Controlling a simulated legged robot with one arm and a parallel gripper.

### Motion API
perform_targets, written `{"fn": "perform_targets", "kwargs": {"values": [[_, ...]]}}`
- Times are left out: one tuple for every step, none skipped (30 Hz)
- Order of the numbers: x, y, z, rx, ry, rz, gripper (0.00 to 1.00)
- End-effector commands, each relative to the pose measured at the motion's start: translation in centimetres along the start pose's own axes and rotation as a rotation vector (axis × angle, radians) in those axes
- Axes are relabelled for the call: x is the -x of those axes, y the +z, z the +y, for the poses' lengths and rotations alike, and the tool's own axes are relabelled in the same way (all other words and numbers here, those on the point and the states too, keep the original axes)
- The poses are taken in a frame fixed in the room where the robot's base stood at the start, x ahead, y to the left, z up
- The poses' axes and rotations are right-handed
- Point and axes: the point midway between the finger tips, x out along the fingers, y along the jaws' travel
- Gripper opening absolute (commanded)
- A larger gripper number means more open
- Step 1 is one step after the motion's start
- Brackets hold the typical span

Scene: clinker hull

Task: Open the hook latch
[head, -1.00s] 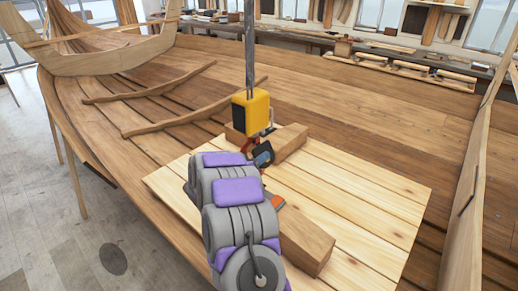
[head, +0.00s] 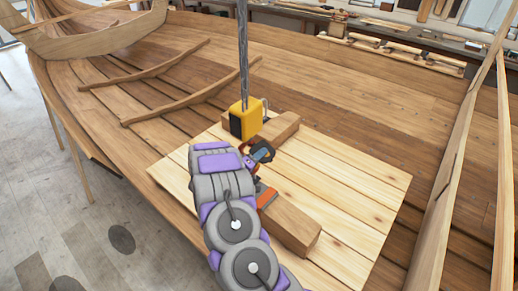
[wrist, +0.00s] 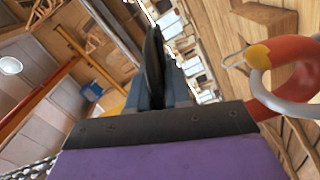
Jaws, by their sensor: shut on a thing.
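A yellow hook block (head: 247,118) hangs on a steel cable over the pale wooden board. A red-orange part, apparently the hook (head: 247,145), shows just under it, largely hidden by my gripper (head: 262,152). In the wrist view an orange curved part (wrist: 290,85) with a grey ring through it and a yellow tip stands to the right of my gripper (wrist: 158,75). My jaws are shut on a thin dark piece (wrist: 154,60) that stands up between them. It seems to be the hook latch, but its link to the hook is hidden.
A wooden beam (head: 288,223) lies on the pale board (head: 350,195), with an orange patch (head: 266,198) by my arm. The planked hull (head: 330,85) spreads around. A tall post (head: 440,200) rises at the right. A tool bench stands at the back.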

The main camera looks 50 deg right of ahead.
Motion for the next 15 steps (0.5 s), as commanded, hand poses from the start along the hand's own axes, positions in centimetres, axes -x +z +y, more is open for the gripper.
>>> {"fn": "perform_targets", "kwargs": {"values": [[0.0,-0.3,0.8,0.041,0.000,0.001,0.00],[0.0,-0.3,1.0,0.067,0.000,0.002,0.00],[0.0,-0.4,1.2,0.104,0.000,0.002,0.00],[0.0,-0.4,1.4,0.132,0.000,0.002,0.00],[0.0,-0.5,1.5,0.160,0.001,0.002,0.00],[0.0,-0.5,1.7,0.197,0.001,0.003,0.00],[0.0,-0.6,1.8,0.226,0.001,0.003,0.00],[0.0,-0.7,1.9,0.254,0.001,0.003,0.00],[0.0,-0.7,2.1,0.290,0.001,0.003,0.00],[0.0,-0.8,2.2,0.317,0.002,0.004,0.00],[0.0,-0.9,2.3,0.344,0.002,0.004,0.00],[0.1,-1.0,2.5,0.379,0.002,0.005,0.00],[0.1,-1.1,2.6,0.405,0.002,0.005,0.00],[0.1,-1.2,2.7,0.430,0.002,0.005,0.00],[0.1,-1.3,2.8,0.461,0.003,0.005,0.00]]}}
